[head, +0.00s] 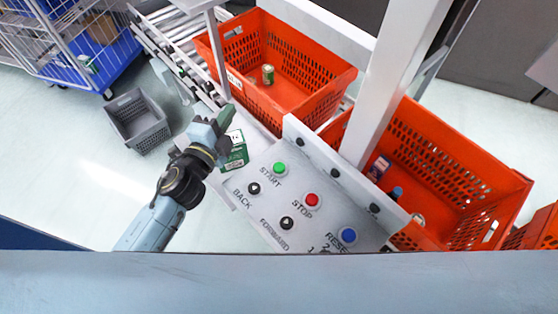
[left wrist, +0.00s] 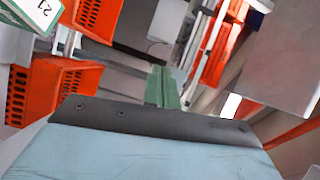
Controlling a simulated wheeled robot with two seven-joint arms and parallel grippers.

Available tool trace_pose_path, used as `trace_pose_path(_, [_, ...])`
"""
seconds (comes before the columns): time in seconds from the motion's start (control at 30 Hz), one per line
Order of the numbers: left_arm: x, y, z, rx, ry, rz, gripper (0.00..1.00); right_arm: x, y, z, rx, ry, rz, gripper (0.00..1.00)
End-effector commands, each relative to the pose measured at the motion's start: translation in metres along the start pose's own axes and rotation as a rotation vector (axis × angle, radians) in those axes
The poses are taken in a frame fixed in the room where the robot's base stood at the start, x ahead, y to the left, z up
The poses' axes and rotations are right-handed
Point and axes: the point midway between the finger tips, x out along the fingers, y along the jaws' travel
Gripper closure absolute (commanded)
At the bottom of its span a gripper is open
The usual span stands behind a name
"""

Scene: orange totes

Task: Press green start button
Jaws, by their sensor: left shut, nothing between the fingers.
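The green start button (head: 279,168) sits at the upper left of a light grey control panel (head: 258,212) in the head view, with the word START below it. My left gripper (head: 226,118) is shut and empty. In the head view it appears up and to the left of the green button, apart from it, over a green and white box (head: 236,150). In the left wrist view its green fingers (left wrist: 162,88) are together with nothing between them. The button cannot be made out in the left wrist view. My right gripper is not in view.
The panel also has a red stop button (head: 311,200), a blue reset button (head: 347,235) and black back (head: 254,188) and forward (head: 287,223) buttons. Orange totes (head: 240,85) stand behind it, with a pale upright post (head: 385,85) between. A grey crate (head: 138,120) is on the floor.

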Motion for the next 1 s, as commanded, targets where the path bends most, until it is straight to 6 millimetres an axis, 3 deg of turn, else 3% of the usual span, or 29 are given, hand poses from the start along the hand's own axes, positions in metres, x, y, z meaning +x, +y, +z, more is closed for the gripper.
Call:
trace_pose_path(0.03, [0.007,-0.029,-0.021,0.126,0.096,-0.070,1.00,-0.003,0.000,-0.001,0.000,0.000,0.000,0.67])
trace_pose_path(0.2, [0.001,-0.100,-0.116,0.688,0.473,-0.333,1.00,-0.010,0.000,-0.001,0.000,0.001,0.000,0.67])
trace_pose_path(0.3, [-0.022,-0.113,-0.169,1.132,0.732,-0.498,1.00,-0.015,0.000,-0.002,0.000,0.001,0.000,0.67])
trace_pose_path(0.4, [-0.046,-0.101,-0.194,1.561,0.958,-0.613,1.00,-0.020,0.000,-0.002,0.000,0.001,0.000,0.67])
trace_pose_path(0.47, [-0.055,-0.090,-0.194,1.793,1.071,-0.652,1.00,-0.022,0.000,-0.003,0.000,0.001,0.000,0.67])
trace_pose_path(0.6, [-0.065,-0.071,-0.174,2.219,1.265,-0.669,1.00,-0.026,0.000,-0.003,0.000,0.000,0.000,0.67])
trace_pose_path(0.7, [-0.066,-0.066,-0.158,2.403,1.347,-0.646,1.00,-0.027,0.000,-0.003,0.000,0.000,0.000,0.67])
trace_pose_path(0.8, [-0.065,-0.064,-0.149,2.496,1.387,-0.627,1.00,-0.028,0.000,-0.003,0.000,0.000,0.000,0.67])
trace_pose_path(1.0, [-0.065,-0.062,-0.146,2.521,1.399,-0.618,1.00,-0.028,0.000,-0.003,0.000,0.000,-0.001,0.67])
